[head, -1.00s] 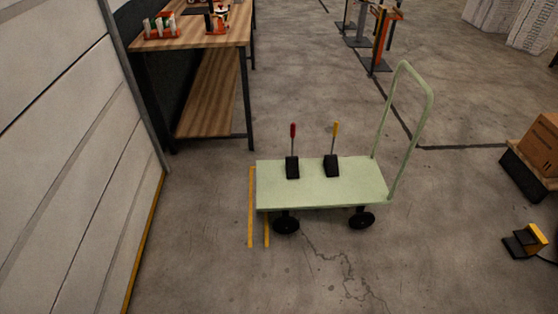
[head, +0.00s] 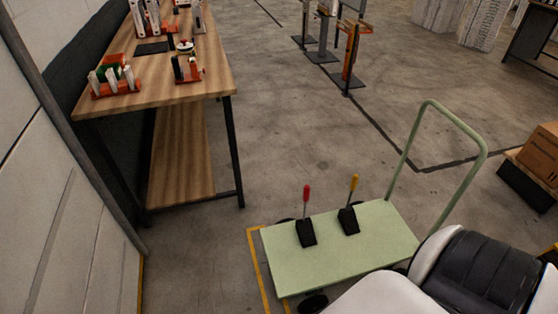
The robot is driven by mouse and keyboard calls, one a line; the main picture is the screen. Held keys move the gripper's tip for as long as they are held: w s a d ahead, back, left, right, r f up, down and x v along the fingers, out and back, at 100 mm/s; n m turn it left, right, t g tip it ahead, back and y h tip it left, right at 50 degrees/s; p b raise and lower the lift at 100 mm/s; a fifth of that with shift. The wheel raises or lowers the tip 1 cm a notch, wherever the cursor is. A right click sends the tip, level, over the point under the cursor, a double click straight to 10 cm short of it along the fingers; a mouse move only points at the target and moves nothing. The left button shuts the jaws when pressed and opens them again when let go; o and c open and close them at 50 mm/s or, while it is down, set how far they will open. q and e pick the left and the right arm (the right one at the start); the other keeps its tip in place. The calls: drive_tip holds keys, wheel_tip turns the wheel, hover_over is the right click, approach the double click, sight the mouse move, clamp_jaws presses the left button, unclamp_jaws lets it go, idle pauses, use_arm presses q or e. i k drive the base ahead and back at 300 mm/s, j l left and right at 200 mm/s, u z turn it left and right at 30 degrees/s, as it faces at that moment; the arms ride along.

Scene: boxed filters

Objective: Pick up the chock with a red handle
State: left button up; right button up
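The chock with a red handle (head: 306,232) is a black block with a thin upright rod and a red grip on top. It stands on the green flatbed cart (head: 285,270), towards its left part. A second black chock with a yellow handle (head: 348,219) stands to its right, a short gap away. Neither of my grippers is in the head view. A white and black part of my own body covers the cart's front right corner.
A wooden workbench (head: 190,88) with red tool holders stands at the left, behind the cart. The cart's push handle (head: 443,135) rises at its right end. Cardboard boxes (head: 541,148) sit at the far right.

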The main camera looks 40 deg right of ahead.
sight(305, 227)
drive_tip(key=i+z, duration=0.25)
drive_tip(key=i, duration=0.15)
drive_tip(key=i+j+z, duration=0.15)
drive_tip(key=i+z, duration=0.15)
drive_tip(key=i+j+z, duration=0.25)
drive_tip(key=i, duration=0.25)
drive_tip(key=i+z, duration=0.25)
drive_tip(key=z, duration=0.15)
drive_tip(key=i+j+z, duration=0.2)
drive_tip(key=z, duration=0.2)
drive_tip(key=i+j+z, duration=0.2)
drive_tip(key=z, duration=0.2)
drive_tip(key=i+j+z, duration=0.25)
drive_tip(key=z, duration=0.15)
drive_tip(key=i+j+z, duration=0.1)
drive_tip(key=j+z, duration=0.3)
drive_tip(key=i+j+z, duration=0.2)
drive_tip(key=k+j, duration=0.05)
